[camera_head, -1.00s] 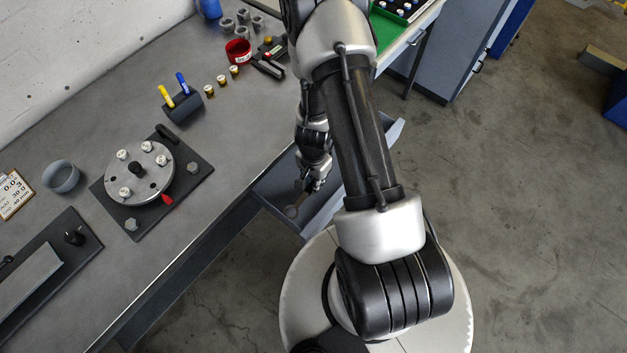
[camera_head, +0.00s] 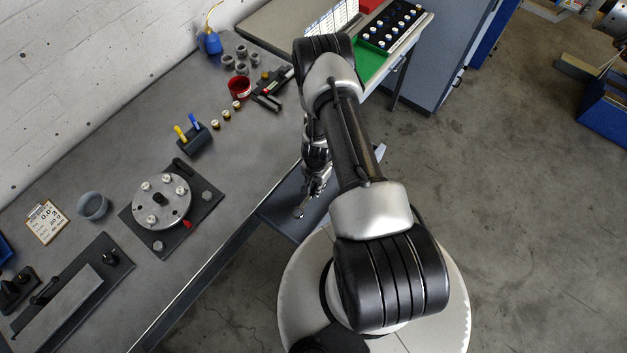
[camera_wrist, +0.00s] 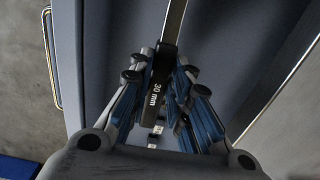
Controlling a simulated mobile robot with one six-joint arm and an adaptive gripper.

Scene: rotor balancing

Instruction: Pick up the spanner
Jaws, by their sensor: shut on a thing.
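The spanner (camera_wrist: 175,25) is in my gripper (camera_wrist: 161,75). In the wrist view its dark handle, marked "30 mm", runs between the fingers, and a bright metal shank extends past them to the top edge. The fingers are shut on the handle from both sides. In the head view my gripper (camera_head: 314,188) is over the open drawer (camera_head: 283,208) at the bench's front edge, and a small end of the spanner (camera_head: 299,212) shows below it. I cannot tell the exact height of the spanner over the drawer floor. My arm hides part of the drawer.
On the grey bench stand a rotor plate (camera_head: 162,201) with weights, a dark block (camera_head: 194,139) with yellow and blue tools, and a red cup (camera_head: 240,87). A tray of weights (camera_head: 391,25) is on the far table.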

